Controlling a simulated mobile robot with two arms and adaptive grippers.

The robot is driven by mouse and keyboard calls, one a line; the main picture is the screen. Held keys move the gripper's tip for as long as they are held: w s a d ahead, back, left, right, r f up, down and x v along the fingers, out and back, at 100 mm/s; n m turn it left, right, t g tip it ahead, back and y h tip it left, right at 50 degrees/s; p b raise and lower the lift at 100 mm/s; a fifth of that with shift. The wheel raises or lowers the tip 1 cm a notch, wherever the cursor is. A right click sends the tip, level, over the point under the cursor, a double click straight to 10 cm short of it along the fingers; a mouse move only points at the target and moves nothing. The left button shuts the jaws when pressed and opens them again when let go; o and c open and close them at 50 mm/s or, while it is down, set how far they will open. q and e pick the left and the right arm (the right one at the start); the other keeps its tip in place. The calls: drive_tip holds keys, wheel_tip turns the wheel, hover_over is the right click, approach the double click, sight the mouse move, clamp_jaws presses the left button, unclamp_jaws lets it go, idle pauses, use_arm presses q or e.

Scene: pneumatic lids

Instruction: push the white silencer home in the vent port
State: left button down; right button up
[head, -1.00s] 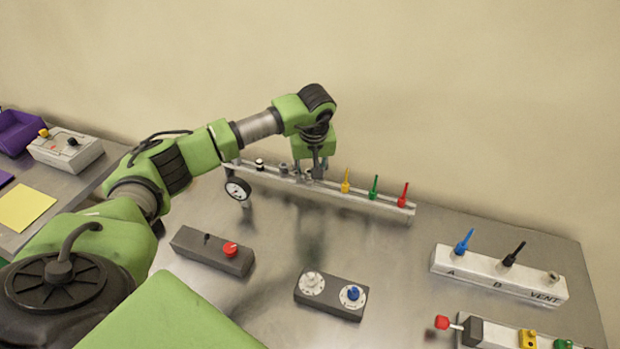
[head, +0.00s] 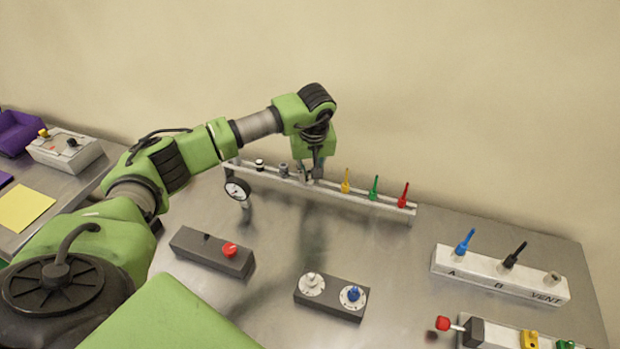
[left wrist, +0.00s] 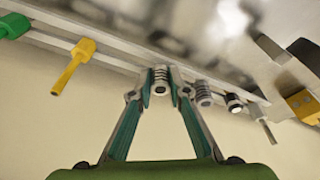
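My left gripper (head: 309,178) is at the rail at the back of the bench, its two fingers on either side of a small, pale ribbed silencer. In the left wrist view, the fingertips (left wrist: 161,76) close in on this white silencer (left wrist: 160,83), which still sits at the rail. In the head view the fingers mostly hide it. The vent port (head: 553,277) is at the right end of the white block (head: 500,276) marked A, B and VENT, far to the right of the gripper. My right gripper is not in view.
The rail (head: 330,190) also bears a grey silencer (head: 284,170), a black-and-white one (head: 259,165), and yellow (head: 345,182), green (head: 374,188) and red (head: 403,195) pieces. A gauge (head: 237,189) stands at its left end. Dark control boxes (head: 212,252) lie in front.

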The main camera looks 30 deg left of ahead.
sight(309, 170)
use_arm(q)
drive_tip(key=shift+r, duration=0.1)
drive_tip(key=shift+r+p, duration=1.5)
drive_tip(key=shift+r, duration=0.9)
